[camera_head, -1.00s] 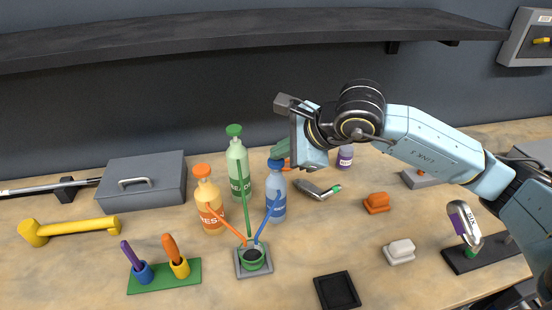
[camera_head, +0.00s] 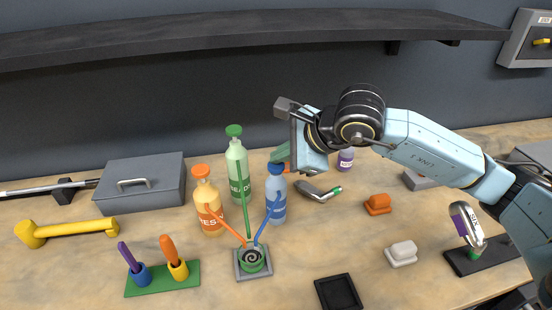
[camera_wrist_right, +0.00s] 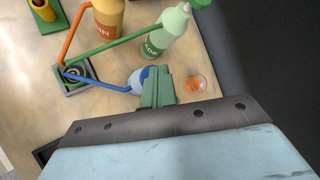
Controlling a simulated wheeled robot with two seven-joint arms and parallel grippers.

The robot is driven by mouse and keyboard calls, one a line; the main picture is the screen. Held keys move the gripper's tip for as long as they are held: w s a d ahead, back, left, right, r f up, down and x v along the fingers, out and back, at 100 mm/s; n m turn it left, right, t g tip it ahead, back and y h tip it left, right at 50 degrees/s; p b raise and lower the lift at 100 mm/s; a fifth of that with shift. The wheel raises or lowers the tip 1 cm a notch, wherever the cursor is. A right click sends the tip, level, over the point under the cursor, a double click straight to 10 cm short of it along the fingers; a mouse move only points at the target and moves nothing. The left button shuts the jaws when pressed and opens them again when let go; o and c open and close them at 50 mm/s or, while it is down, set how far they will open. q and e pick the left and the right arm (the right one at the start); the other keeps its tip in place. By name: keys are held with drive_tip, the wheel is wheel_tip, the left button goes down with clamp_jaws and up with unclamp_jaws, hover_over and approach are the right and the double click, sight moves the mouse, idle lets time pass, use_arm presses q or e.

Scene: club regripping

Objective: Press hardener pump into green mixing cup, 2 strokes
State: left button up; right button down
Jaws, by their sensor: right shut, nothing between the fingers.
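The blue hardener bottle (camera_head: 276,207) stands upright, its blue pump head (camera_head: 274,168) partly hidden by my right gripper (camera_head: 279,156). The gripper's green fingers are shut and empty, at the top of the pump head; contact is hard to tell. In the right wrist view, the fingers (camera_wrist_right: 157,88) lie beside the blue bottle (camera_wrist_right: 139,80). The blue spout (camera_head: 267,222) slopes down to the green mixing cup (camera_head: 253,267), which sits on a grey square base (camera_head: 240,274). A pale swirl on dark shows inside the cup. My left gripper is out of view.
The orange resin bottle (camera_head: 209,215) and green bottle (camera_head: 238,170) stand left of the blue one, their spouts also reaching the cup. A grey tool (camera_head: 315,191) lies to the right. A black tray (camera_head: 338,292) lies in front. A dark shelf (camera_head: 230,32) hangs above.

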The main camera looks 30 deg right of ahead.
sight(281, 166)
drive_tip(key=shift+r, duration=0.1)
drive_tip(key=shift+r+p, duration=0.75)
drive_tip(key=shift+r, duration=0.55)
wheel_tip(281, 166, up, 5)
drive_tip(key=p, duration=0.2)
drive_tip(key=shift+p, duration=0.35)
idle(2.1)
